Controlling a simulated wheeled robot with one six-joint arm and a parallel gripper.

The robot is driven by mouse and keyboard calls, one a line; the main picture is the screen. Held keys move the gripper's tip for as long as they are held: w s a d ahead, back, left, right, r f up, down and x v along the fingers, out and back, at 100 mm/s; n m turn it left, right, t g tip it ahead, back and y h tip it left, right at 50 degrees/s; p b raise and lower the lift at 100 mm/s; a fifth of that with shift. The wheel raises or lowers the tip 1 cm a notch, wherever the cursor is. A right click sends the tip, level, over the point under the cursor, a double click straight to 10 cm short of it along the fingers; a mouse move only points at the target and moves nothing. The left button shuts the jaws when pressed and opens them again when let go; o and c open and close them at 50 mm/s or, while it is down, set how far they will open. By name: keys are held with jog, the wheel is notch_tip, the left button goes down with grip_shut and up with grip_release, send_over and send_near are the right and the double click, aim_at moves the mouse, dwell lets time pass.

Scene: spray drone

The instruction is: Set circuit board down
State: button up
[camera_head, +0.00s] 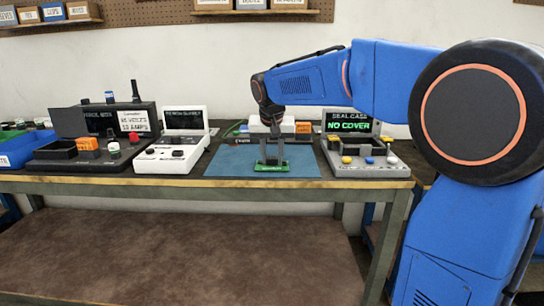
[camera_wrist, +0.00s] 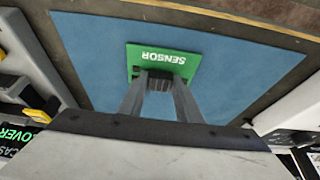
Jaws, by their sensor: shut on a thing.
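The circuit board is green with the white word SENSOR. In the wrist view the circuit board (camera_wrist: 182,60) is at the fingertips, over the blue mat (camera_wrist: 85,45). In the head view the circuit board (camera_head: 271,168) is low over or on the blue mat (camera_head: 222,162), near its front edge; I cannot tell whether it touches. My gripper (camera_head: 271,160) points down from above and is shut on the board's dark raised part. In the wrist view my gripper (camera_wrist: 160,82) covers the board's near edge.
Right of the mat stands a grey seal station (camera_head: 370,164) with a screen reading NO COVER. Left are a white tester (camera_head: 175,148) and a dark test unit (camera_head: 85,150). A white device (camera_head: 262,125) sits behind my gripper. The mat is clear around the board.

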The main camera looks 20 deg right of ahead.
jog(key=shift+f, duration=0.1)
jog(key=o, duration=1.1)
jog(key=v, duration=1.2)
jog(key=s+d+f+n, duration=0.1)
jog(key=s+d+f, duration=0.1)
jog(key=s+f, duration=0.6)
jog(key=s+d+f+n+y, duration=0.1)
jog(key=s+d+f, duration=0.1)
jog(key=s+f, duration=0.6)
jog(key=s+d+f+n, duration=0.1)
jog(key=s+f, duration=0.7)
jog(key=s, duration=1.1)
jog(key=shift+d+f+n+t, duration=0.2)
jog(key=shift+d+n+t, duration=0.1)
jog(key=shift+d, duration=0.3)
